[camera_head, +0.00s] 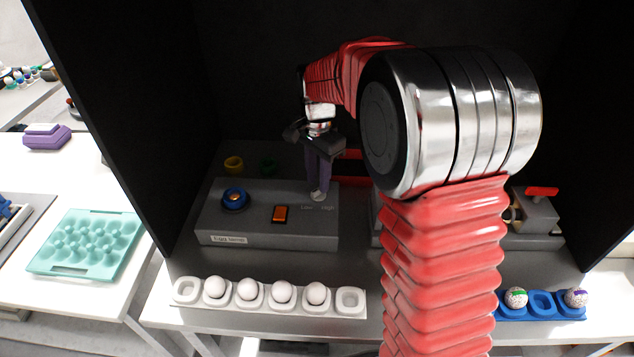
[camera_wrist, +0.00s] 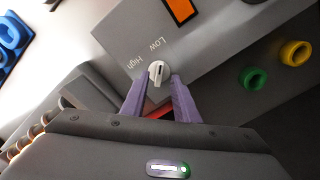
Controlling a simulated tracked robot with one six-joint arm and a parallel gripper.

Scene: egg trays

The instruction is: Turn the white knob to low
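The white knob (camera_head: 318,195) sits at the right end of the grey box's top. In the wrist view the knob (camera_wrist: 158,72) is round with a dark slot, and the words "Low" and "High" are printed beside it. My gripper (camera_head: 318,186) points down right at the knob, with purple fingers. In the wrist view my gripper (camera_wrist: 159,78) has its fingers apart, with their tips at either side of the knob. Whether the tips touch it I cannot make out.
The grey box (camera_head: 265,240) also carries a blue-ringed dial (camera_head: 235,199) and an orange switch (camera_head: 281,214). Yellow (camera_head: 234,165) and green (camera_head: 268,166) rings lie behind it. A white egg tray (camera_head: 185,291) stands in front; a blue tray (camera_head: 541,304) is at right. Dark walls enclose the bench.

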